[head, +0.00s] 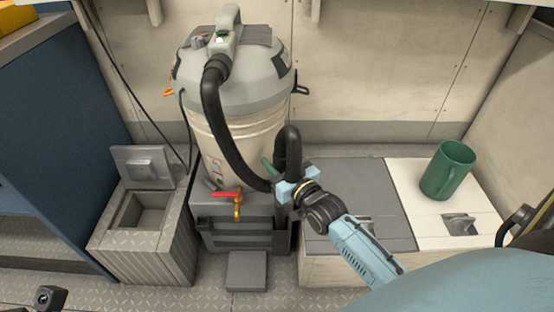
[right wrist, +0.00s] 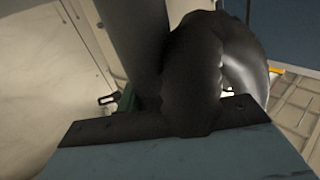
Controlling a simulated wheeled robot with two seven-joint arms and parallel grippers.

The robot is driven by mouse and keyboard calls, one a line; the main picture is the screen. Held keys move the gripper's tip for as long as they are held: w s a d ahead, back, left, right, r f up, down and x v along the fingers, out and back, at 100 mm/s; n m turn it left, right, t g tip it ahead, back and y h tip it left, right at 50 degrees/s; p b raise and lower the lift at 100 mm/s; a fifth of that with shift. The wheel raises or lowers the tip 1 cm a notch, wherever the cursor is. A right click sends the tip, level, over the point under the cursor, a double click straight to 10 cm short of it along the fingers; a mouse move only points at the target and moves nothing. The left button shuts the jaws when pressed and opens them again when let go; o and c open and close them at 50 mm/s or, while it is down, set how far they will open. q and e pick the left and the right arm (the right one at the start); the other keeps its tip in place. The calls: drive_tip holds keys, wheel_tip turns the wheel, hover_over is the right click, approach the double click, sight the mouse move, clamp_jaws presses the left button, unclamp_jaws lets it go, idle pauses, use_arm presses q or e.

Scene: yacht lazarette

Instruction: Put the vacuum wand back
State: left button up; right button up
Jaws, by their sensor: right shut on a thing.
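The vacuum (head: 240,125) is a cream and grey canister on a dark grey base. Its black hose (head: 222,130) runs from the top down the front to the vacuum wand (head: 289,143), whose dark curved top stands at the canister's right front. My right gripper (head: 290,187) is shut on the wand below this bend. In the right wrist view, the dark curved piece of the wand (right wrist: 195,75) rises just beyond the gripper's edge. The wand's lower end is largely hidden by the gripper and base. My left gripper is not in view.
A red-handled brass tap (head: 237,203) sticks out at the base front. An open-lidded bin (head: 150,212) stands left. The grey hatch (head: 362,200) beside my right arm is clear.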

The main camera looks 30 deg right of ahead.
idle(0.4)
drive_tip(key=shift+f, duration=1.2)
idle(0.3)
drive_tip(key=o, duration=1.1)
drive_tip(key=shift+c, duration=0.2)
drive_tip(key=shift+f, duration=0.1)
